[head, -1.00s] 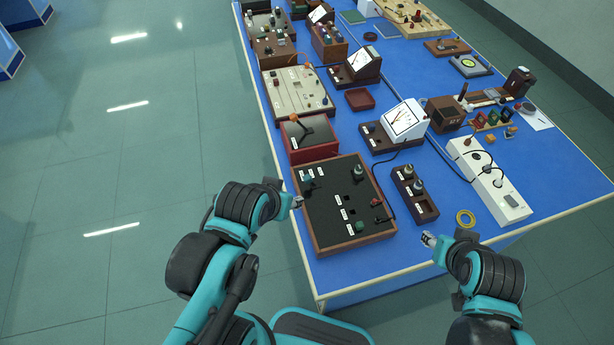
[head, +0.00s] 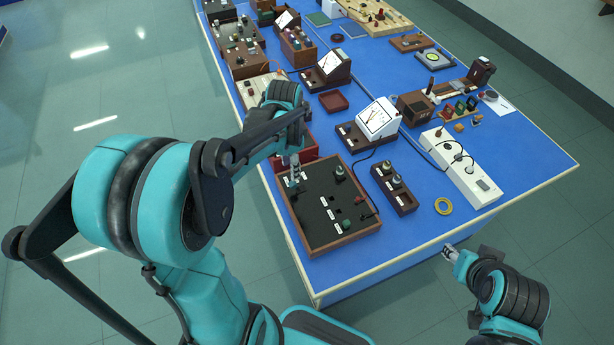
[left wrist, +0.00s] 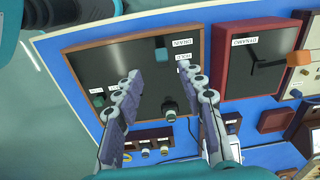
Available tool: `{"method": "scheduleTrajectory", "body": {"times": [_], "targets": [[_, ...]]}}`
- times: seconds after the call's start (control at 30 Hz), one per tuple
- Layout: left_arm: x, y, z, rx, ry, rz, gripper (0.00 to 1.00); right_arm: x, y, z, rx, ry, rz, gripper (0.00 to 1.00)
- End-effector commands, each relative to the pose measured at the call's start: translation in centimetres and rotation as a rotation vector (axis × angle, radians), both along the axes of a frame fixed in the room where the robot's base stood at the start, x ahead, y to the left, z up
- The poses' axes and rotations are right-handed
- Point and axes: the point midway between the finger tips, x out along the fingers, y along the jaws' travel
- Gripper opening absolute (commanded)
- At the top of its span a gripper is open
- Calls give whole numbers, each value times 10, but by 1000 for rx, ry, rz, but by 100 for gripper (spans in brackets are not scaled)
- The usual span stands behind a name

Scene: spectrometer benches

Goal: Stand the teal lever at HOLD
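The teal lever (left wrist: 161,48) shows in the left wrist view as a short teal block on a black panel in a wooden frame (left wrist: 88,47). White labels reading DRAIN (left wrist: 182,42) and HOLD (left wrist: 183,57) lie beside it; its exact lean is hard to tell. My left gripper (left wrist: 157,75) is open, its two fingers apart over the panel with the lever between and just beyond the tips; I see no contact. In the head view my left gripper (head: 292,170) is over the panel's far left part and largely hides the lever. My right gripper (head: 450,251) hangs off the table's near edge.
The panel also bears a dark knob (left wrist: 168,106) and a green knob (left wrist: 98,100). A red box (left wrist: 228,85) with an orange-tipped lever (left wrist: 298,58) adjoins it.

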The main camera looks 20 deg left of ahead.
Motion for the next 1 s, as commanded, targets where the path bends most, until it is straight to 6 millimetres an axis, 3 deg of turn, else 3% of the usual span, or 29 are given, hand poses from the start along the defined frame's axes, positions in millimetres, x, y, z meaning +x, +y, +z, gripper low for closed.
{"method": "scheduleTrajectory", "body": {"times": [0.23,0.6,1.0], "targets": [[5,8,-19,-9,39,-47,40,0,0,-2,0,0,0,40],[5,8,-77,-8,37,-46,40,0,0,-23,0,0,0,40],[5,8,-86,-8,37,-45,40,0,0,-25,0,0,0,40]]}}
